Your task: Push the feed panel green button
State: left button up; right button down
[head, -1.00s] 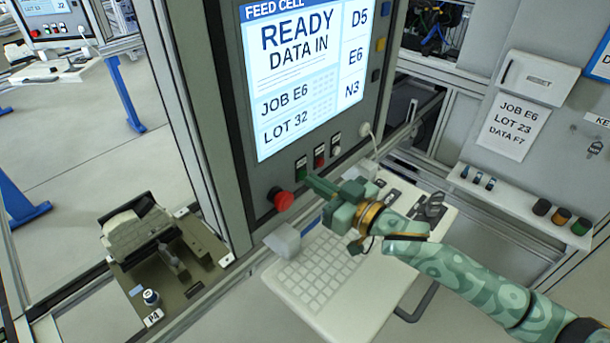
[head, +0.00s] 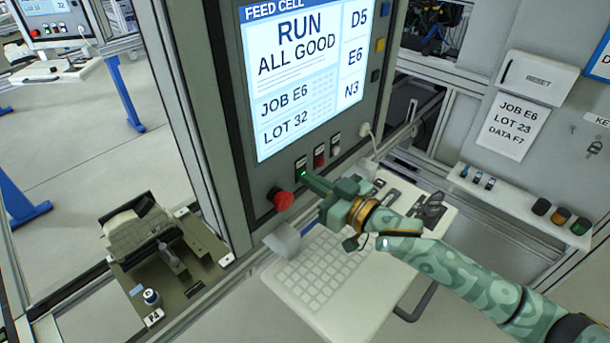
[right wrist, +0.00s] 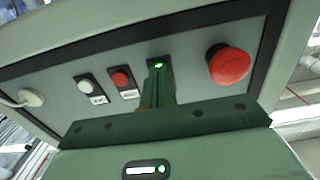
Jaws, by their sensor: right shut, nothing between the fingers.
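The feed panel (head: 222,130) stands in the middle of the head view, its screen (head: 305,75) reading "RUN ALL GOOD". The green button (head: 301,171) is lit, in the row below the screen; it also shows lit in the right wrist view (right wrist: 158,66). My right gripper (head: 306,177) is shut and empty, its fingertips at the green button. In the right wrist view the fingers (right wrist: 156,88) reach up to just under the button and partly cover its plate. I cannot tell whether they still touch it. My left gripper is not in view.
A red mushroom button (head: 281,199) sits left of the green one. A red button (head: 319,155) and a white button (head: 335,145) sit to its right. A keyboard shelf (head: 330,275) lies below the arm. A fixture plate (head: 195,268) is at lower left.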

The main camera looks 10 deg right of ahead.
jog(key=shift+p+v, duration=0.8)
jog(key=shift+v, duration=1.6)
